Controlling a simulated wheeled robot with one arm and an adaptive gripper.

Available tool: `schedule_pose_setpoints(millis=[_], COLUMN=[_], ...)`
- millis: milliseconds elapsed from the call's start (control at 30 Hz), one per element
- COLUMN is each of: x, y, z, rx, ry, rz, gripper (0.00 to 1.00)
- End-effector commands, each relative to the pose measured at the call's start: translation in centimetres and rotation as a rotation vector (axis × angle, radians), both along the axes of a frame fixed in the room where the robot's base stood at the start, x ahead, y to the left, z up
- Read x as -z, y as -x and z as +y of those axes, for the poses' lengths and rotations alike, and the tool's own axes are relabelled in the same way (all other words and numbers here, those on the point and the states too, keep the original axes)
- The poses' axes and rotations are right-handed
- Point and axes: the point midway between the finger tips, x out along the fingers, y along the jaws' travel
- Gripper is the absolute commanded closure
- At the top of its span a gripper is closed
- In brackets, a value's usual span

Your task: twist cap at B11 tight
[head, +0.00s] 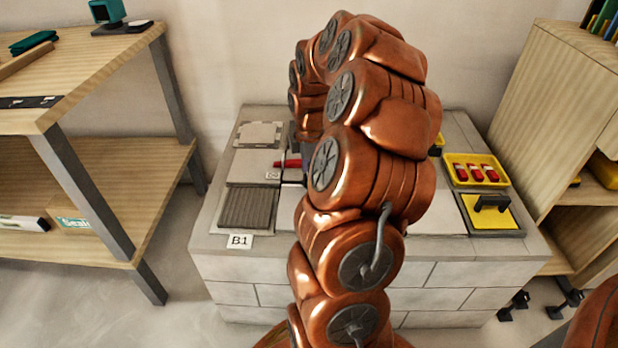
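My copper arm rises through the middle of the head view and bends over the tiled block (222,240). My gripper (296,138) is a small dark shape at the arm's far end, mostly hidden by the arm, and its fingers cannot be made out. A red piece (288,163) lies just below it on the block, next to a small label (273,175) too small to read. I cannot tell whether they touch. A label reading B1 (239,241) sits at the front left. No B11 label is readable, and the arm hides the block's middle.
On the block are a ribbed grey tile (249,207), a pale tile (258,134), a yellow tray (475,183) with red caps, and a yellow pad (505,218) with a black-handled tool (490,202). A wooden shelf table (90,80) stands left, a wooden cabinet (548,110) right.

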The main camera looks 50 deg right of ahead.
Motion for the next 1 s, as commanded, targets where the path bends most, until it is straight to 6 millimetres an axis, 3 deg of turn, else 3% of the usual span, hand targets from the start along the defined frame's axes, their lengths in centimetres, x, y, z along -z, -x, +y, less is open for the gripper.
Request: schedule_pose_setpoints(millis=[300,833,1000], x=[0.47,0.47,0.45], y=[0.02,0.05,0.07], z=[0.03,0.07,0.09], rx=[0.0,-0.001,0.003], ry=[0.0,-0.001,-0.002], rz=[0.0,0.002,0.002], gripper=[0.43,0.98,1.0])
